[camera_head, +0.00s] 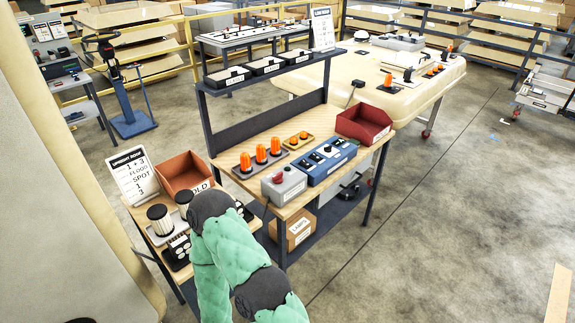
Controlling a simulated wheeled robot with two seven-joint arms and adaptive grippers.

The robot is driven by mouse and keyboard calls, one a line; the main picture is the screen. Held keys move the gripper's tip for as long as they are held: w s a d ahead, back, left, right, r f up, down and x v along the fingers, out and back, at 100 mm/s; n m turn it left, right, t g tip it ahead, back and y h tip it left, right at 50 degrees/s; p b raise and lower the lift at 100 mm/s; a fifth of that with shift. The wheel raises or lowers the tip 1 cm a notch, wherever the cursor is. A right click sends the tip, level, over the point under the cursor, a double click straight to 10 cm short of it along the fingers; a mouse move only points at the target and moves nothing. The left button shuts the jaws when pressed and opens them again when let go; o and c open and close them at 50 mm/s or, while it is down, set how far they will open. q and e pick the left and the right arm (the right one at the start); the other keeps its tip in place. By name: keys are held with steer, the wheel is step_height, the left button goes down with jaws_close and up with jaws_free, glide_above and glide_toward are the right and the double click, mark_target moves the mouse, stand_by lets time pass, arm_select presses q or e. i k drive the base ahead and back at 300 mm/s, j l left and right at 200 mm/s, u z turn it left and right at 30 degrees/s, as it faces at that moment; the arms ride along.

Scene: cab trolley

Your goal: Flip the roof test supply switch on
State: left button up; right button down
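A blue box (325,161) with a row of dark controls on its top stands on the wooden workbench (262,137). Left of it is a grey box (283,186) with a red knob (279,177) on top. The switch's label and its on or off position are too small to read, and I cannot tell which control it is. One of my arms, in a green sleeve, rises from the bottom edge with its dark joint left of the grey box. Neither gripper shows.
Orange beacons (261,154) stand behind the boxes, with a red bin (364,124) at the right and a brown bin (187,174) at the left. A sign (134,176) stands on the lower left table. A cream cab roof (390,70) is behind. The floor at right is mostly clear.

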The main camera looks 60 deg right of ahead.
mark_target(278, 178)
steer(key=k+l, duration=0.1)
steer(key=l, duration=0.25)
steer(key=k+l, duration=0.1)
steer(key=l, duration=0.25)
steer(key=k+l, duration=0.15)
steer(key=l, duration=0.2)
steer(key=k+l, duration=0.1)
steer(key=l, duration=0.25)
steer(key=k+l, duration=0.1)
steer(key=l, duration=0.3)
